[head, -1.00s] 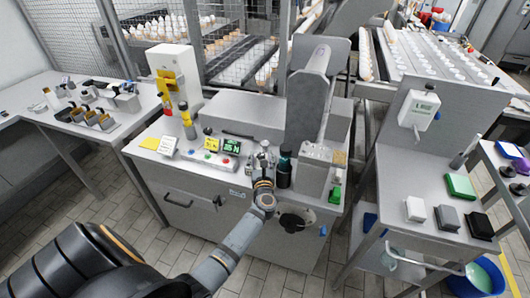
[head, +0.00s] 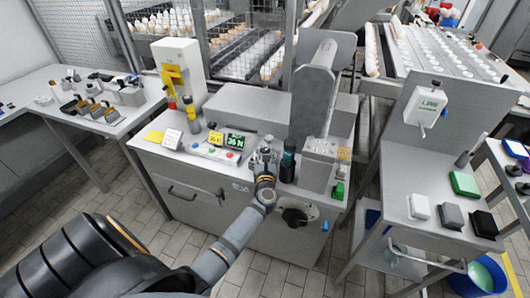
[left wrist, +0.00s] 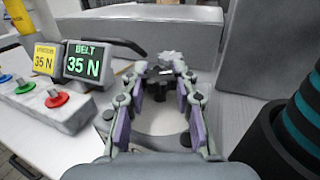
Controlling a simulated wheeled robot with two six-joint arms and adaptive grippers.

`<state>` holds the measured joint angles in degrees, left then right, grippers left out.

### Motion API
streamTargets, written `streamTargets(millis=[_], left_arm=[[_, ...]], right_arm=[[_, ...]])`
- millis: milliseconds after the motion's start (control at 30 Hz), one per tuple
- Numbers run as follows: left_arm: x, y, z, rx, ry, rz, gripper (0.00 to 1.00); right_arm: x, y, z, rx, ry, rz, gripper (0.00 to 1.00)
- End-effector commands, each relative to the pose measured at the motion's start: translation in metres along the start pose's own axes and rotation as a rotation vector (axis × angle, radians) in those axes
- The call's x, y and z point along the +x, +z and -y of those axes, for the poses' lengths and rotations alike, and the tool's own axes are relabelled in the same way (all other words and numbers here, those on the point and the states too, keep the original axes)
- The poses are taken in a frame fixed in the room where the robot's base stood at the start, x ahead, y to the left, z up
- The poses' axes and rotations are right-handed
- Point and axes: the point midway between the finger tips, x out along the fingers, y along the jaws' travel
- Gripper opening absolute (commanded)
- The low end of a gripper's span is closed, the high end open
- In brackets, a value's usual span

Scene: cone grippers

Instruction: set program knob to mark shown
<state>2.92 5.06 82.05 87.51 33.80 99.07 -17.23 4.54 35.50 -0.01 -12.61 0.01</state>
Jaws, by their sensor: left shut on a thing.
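A small dark knob (left wrist: 160,88) on the machine top shows in the left wrist view, between the fingers of my left gripper (left wrist: 160,78). My left gripper is shut on this knob from the near side. In the head view my left gripper (head: 263,158) is at the machine top, and its body hides the knob. A green-lettered belt display (left wrist: 83,62) reads 35 N, and a yellow card (left wrist: 44,58) beside it also reads 35 N. The knob's pointer and scale marks cannot be made out. My right gripper is not in view.
A dark teal-banded bottle (head: 287,163) stands close to the right of the gripper. A control box with coloured buttons (head: 211,153) is to the left. A tall grey housing (head: 318,95) rises behind on the right. A side stand (head: 397,178) is farther right.

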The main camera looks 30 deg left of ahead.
Motion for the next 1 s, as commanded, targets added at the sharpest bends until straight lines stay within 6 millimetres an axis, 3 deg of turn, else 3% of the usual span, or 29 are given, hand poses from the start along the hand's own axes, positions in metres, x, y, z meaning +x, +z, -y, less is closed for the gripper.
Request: streamTargets(millis=[467,1000], left_arm=[[0.0,-0.003,-0.001,0.005,-0.194,0.0,0.0],[-0.001,-0.005,0.0,0.004,-0.521,-0.002,0.0]], right_arm=[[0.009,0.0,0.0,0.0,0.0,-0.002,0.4],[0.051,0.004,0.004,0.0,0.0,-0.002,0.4]])
